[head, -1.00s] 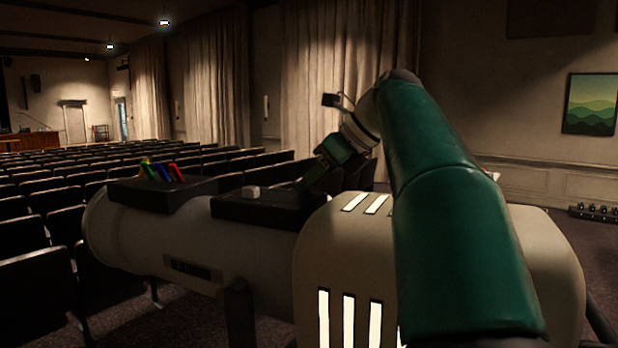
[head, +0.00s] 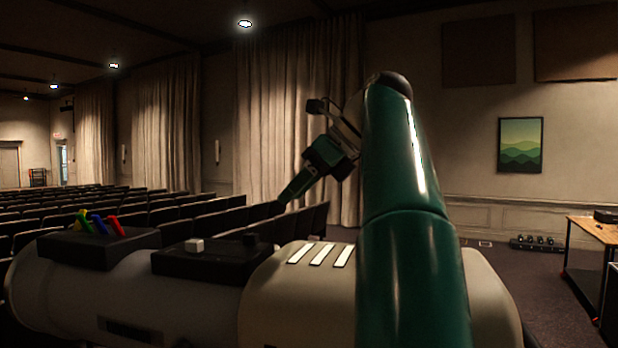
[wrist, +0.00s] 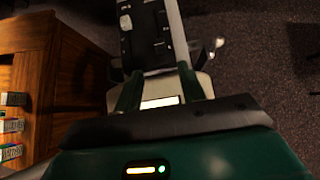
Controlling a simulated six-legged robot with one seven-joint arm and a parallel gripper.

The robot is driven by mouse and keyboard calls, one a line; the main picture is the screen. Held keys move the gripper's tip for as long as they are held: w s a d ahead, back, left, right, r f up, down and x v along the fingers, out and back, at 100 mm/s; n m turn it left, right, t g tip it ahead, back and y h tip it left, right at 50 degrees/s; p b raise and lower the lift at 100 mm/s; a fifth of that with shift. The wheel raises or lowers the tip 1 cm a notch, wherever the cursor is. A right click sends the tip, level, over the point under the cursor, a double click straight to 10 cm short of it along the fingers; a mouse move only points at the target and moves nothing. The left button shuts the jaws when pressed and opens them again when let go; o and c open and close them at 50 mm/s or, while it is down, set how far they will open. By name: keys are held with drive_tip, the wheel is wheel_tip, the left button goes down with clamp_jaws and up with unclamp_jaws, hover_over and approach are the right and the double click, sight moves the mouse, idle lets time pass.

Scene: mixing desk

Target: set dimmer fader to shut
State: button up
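A pale spotlight-like body (head: 185,292) lies across the lower head view. Its black box (head: 205,262) bears a small white cap (head: 194,245) and a dark knob (head: 250,240). I cannot tell for certain which of these is the dimmer fader. The box (wrist: 145,32) also shows at the top of the wrist view, with a pale cap (wrist: 126,22) at its left side. My gripper (head: 285,197) is above the box's right end, apart from it, pointing down and left. In the wrist view its two green fingers (wrist: 160,90) stand apart with nothing held between them.
A second black box (head: 95,245) to the left has yellow, green, blue and red levers (head: 97,223). Pale slots mark the body's right part. Rows of dark seats (head: 110,205) lie behind. A wooden piece (wrist: 55,85) stands at the wrist view's left.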

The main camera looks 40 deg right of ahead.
drive_tip(key=shift+v, duration=1.4)
